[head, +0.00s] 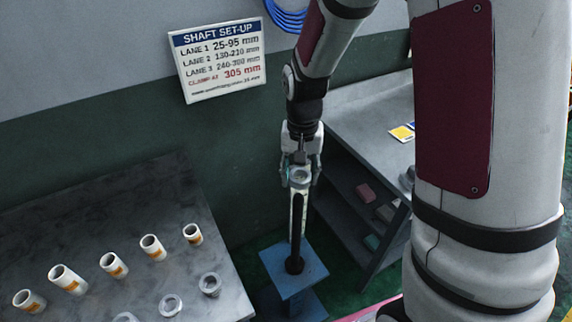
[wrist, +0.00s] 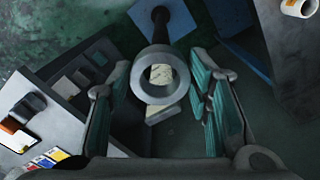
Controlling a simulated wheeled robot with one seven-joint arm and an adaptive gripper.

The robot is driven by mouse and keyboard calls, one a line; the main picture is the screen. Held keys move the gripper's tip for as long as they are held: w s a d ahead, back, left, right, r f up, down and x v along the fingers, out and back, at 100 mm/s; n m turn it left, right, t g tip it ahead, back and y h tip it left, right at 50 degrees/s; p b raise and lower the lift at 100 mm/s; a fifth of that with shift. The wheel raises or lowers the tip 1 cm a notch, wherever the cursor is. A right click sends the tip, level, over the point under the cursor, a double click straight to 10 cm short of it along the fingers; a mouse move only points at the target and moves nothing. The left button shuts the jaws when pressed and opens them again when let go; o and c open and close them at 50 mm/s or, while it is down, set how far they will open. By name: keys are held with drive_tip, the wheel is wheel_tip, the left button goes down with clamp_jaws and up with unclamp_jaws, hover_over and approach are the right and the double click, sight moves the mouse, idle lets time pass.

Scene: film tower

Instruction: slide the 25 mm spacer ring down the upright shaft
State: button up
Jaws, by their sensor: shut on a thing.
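A grey spacer ring (head: 299,175) is between the fingers of my gripper (head: 300,182) in the head view. My gripper is shut on it. In the wrist view the ring (wrist: 141,82) faces the camera, with the teal finger pads of my gripper (wrist: 161,72) on either side. The dark upright shaft (head: 296,230) stands below it on a blue base (head: 315,268). In the wrist view the shaft (wrist: 160,32) runs up to the ring's edge. A pale surface shows through the hole. I cannot tell whether the shaft's top is inside the ring.
A grey table (head: 100,225) at left holds several white, orange-labelled cylinders (head: 68,279) and several grey rings (head: 171,305). A shelved bench (head: 365,112) stands close to the right of the shaft. A set-up sign (head: 219,60) hangs on the wall behind.

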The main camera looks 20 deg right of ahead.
sight(298, 196)
drive_tip(key=shift+w+f+b, duration=0.15)
drive_tip(key=shift+f+b, duration=0.25)
drive_tip(key=shift+f, duration=0.4)
drive_tip(key=shift+f+b, duration=1.7)
drive_tip(key=shift+f, duration=2.2)
drive_tip(key=o, duration=1.3)
wheel_tip(298, 196, up, 12)
